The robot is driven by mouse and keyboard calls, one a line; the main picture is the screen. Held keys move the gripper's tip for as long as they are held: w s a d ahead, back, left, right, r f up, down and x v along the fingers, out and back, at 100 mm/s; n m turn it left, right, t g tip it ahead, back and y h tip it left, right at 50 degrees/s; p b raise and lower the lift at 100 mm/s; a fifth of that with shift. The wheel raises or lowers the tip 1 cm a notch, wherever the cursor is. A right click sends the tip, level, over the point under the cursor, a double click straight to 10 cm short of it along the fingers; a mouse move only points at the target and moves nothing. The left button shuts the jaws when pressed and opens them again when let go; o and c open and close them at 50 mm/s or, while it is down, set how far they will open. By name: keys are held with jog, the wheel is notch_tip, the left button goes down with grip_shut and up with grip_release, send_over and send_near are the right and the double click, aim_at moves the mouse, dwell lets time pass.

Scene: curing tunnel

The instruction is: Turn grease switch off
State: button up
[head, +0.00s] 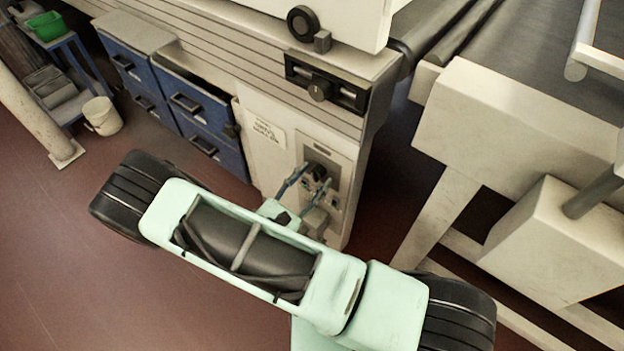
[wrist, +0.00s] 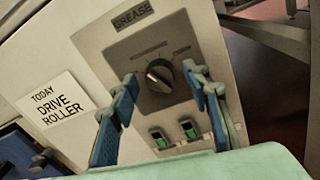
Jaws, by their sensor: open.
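The grease switch (wrist: 159,76) is a round dark knob with a pale pointer line, on a grey panel (wrist: 112,51) labelled GREASE. In the wrist view its pointer tilts toward the upper left. In the head view the knob (head: 318,172) is small and partly hidden by my gripper. My gripper (wrist: 160,82) is open, with one blue-padded finger on each side of the knob and a visible gap to it. In the head view my gripper (head: 310,176) reaches to the panel on the cabinet's front. Whether the fingertips touch the panel is unclear.
Two small green-lit rocker switches (wrist: 173,136) sit below the knob. A DRIVE ROLLER sign (wrist: 62,117) is to the left. Blue drawers (head: 195,110) stand left of the panel. A black knob unit (head: 322,88) sits above. A beige machine frame (head: 510,120) is at right.

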jog(key=c, duration=1.2)
jog(key=shift+o, duration=0.2)
jog(key=n+p, duration=0.1)
jog(key=n, duration=0.3)
jog(key=shift+r+p, duration=0.1)
jog(key=shift+p, duration=0.3)
jog(key=shift+n+g+p, duration=0.3)
jog(key=shift+n+p, duration=0.2)
jog(key=shift+n, duration=1.8)
jog(key=o, duration=1.2)
jog(key=shift+c, duration=0.2)
